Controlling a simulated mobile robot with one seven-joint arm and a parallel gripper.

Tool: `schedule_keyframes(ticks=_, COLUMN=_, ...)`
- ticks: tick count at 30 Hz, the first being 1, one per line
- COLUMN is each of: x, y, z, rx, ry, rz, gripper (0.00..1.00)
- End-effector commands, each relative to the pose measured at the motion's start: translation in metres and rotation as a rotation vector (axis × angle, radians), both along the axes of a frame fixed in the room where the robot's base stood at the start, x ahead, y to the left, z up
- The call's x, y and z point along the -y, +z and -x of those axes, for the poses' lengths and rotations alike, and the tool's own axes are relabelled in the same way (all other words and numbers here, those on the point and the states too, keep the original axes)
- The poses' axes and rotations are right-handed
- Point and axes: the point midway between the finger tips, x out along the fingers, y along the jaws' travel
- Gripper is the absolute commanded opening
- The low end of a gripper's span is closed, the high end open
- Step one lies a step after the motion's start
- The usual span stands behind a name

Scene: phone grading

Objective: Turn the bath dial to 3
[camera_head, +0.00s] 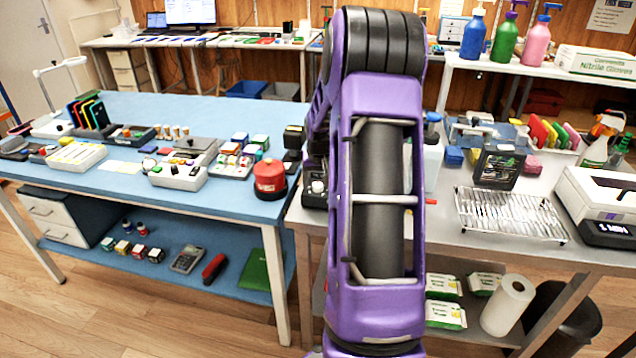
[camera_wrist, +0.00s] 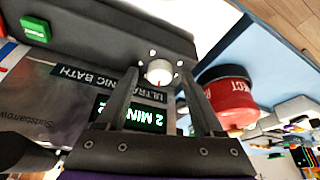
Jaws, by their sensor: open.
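The bath dial (camera_wrist: 159,72) is a small round white knob on the dark front panel of the ultrasonic bath (camera_wrist: 95,30), with small white marks around it. A lit green display (camera_wrist: 130,115) beside it reads "2 MIN", upside down in the wrist view. My gripper (camera_wrist: 160,80) is open, with its fingertips on either side of the dial; I cannot tell whether they touch it. In the head view my purple arm hides most of the bath, and a part of its front (camera_head: 315,188) shows left of the arm.
A red reject bin (camera_wrist: 232,100) stands close beside the bath, also in the head view (camera_head: 270,180). A green button (camera_wrist: 33,28) is on the bath's panel. A wire rack (camera_head: 510,213) lies on the grey bench to the right. The blue table (camera_head: 230,205) holds several small devices.

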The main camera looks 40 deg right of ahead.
Motion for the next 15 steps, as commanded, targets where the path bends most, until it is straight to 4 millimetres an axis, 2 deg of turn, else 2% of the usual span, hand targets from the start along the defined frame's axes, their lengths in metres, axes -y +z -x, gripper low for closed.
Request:
schedule_keyframes(ticks=8, x=0.0005, y=-0.0008, z=-0.0007, rx=0.001, ry=0.0, rz=0.001, gripper=0.69)
schedule_keyframes(ticks=15, x=0.0005, y=-0.0007, z=-0.0005, rx=0.001, ry=0.0, rz=0.001, gripper=0.26)
